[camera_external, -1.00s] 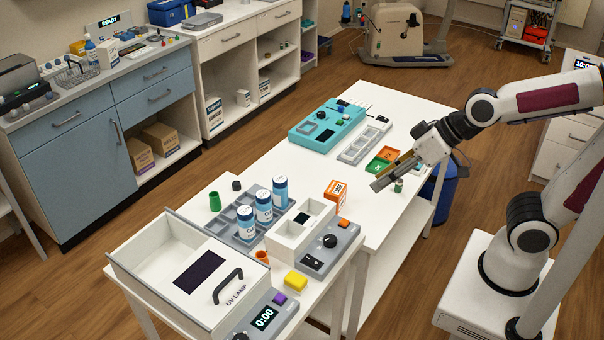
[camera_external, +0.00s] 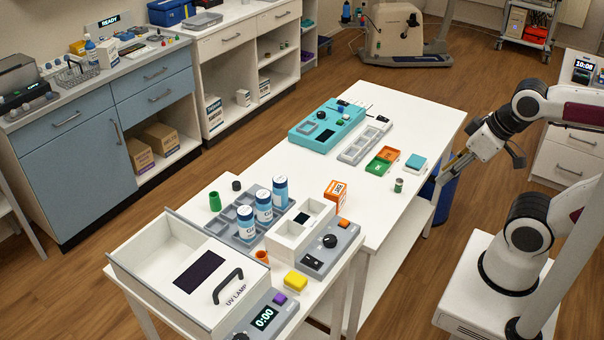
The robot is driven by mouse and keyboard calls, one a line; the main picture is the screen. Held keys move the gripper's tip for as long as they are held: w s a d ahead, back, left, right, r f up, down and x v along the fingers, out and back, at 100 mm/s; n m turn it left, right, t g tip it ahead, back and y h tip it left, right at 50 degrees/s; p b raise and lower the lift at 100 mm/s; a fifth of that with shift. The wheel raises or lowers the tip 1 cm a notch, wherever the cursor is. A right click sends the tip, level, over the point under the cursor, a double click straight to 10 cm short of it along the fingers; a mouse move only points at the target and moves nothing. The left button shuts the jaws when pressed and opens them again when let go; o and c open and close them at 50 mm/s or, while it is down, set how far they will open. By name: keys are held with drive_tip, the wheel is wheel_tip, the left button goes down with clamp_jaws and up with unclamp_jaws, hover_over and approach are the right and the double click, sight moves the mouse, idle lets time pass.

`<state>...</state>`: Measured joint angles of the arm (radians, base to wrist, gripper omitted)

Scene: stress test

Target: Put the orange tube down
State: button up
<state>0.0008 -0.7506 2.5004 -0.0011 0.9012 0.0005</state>
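A small orange tube-like piece (camera_external: 262,256) is on the white table, between the UV lamp box and the white two-part holder; its lower part is partly hidden. My gripper (camera_external: 446,186) hangs at the right edge of the long white table, far from the orange piece. Its fingers point down and to the left. They are too small and seen too much from the side to tell whether they are open or shut, and no orange tube shows at them.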

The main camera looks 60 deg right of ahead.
drive_tip(key=shift+w, duration=0.15)
drive_tip(key=w+a, duration=0.5)
drive_tip(key=w, duration=0.5)
drive_tip(key=w+a, duration=0.6)
drive_tip(key=w, duration=0.4)
drive_tip(key=w+a+f, duration=0.2)
drive_tip(key=a+f, duration=0.2)
drive_tip(key=a, duration=0.3)
drive_tip(key=w+a+f+n, duration=0.1)
drive_tip(key=w+a+f, duration=0.2)
drive_tip(key=a, duration=0.4)
drive_tip(key=w+a+f+n+y, duration=0.1)
drive_tip(key=w+a+f, duration=0.1)
drive_tip(key=a+f, duration=0.2)
drive_tip(key=a, duration=0.3)
drive_tip(key=shift+w+f+t, duration=0.35)
drive_tip(key=shift+w+t, duration=0.05)
drive_tip(key=shift+a, duration=0.1)
drive_tip(key=shift+x, duration=1.3)
